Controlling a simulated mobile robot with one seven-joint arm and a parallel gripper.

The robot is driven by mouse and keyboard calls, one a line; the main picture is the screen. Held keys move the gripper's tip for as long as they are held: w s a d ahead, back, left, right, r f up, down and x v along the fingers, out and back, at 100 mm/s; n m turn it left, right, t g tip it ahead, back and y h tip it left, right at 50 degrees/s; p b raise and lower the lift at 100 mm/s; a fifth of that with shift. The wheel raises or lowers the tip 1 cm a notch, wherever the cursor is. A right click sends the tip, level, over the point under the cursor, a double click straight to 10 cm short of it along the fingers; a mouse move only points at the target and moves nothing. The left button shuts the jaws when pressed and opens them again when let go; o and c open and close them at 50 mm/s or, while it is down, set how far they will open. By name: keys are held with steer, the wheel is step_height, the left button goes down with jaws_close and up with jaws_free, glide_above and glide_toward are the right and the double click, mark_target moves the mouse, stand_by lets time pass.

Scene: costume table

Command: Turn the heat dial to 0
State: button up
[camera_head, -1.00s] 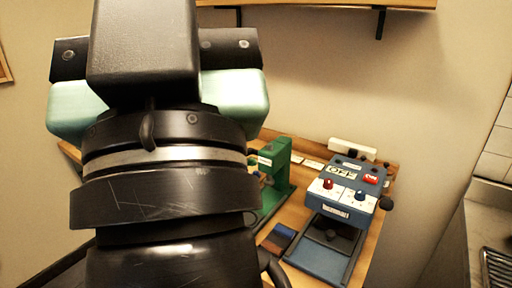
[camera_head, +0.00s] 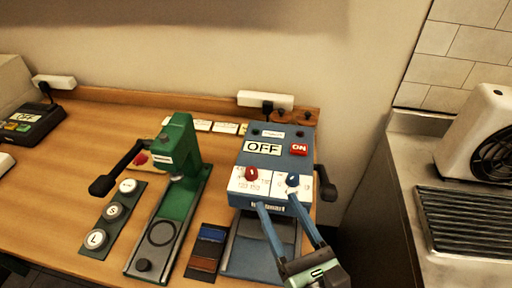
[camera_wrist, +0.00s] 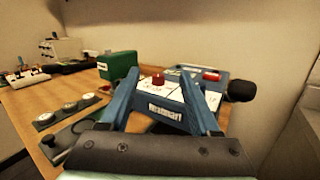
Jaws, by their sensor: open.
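The blue heat press (camera_head: 270,206) stands on the wooden table with a white front panel. A red dial (camera_head: 251,174) is on the panel's left, with numbers around it that look like 120 and 150. A blue dial (camera_head: 292,180) is on its right. My gripper (camera_head: 278,201) is open and empty at the front edge of the panel, its blue fingers apart. In the wrist view, the red dial (camera_wrist: 158,79) shows between the fingers, beyond the tips; the blue dial seems hidden by the right finger. I cannot read the dial's setting.
The press has an OFF display (camera_head: 262,148), a red ON button (camera_head: 299,150) and a black side handle (camera_head: 327,190). A green press (camera_head: 180,165) with a black lever stands to the left. Swatches (camera_head: 207,250) lie between the presses.

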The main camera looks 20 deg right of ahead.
mark_target(253, 175)
steer(key=shift+n+g, duration=0.6)
steer(key=w+f+p, duration=0.1)
steer(key=w, duration=0.3)
steer(key=w+f, duration=0.1)
steer(key=w, duration=0.3)
steer(key=w+f+p, duration=0.1)
steer(key=w, duration=0.3)
steer(key=shift+d+f+p, duration=0.1)
steer(key=shift+f+p, duration=0.25)
steer(key=shift+f, duration=0.05)
steer(key=shift+c, duration=0.2)
jaws_close()
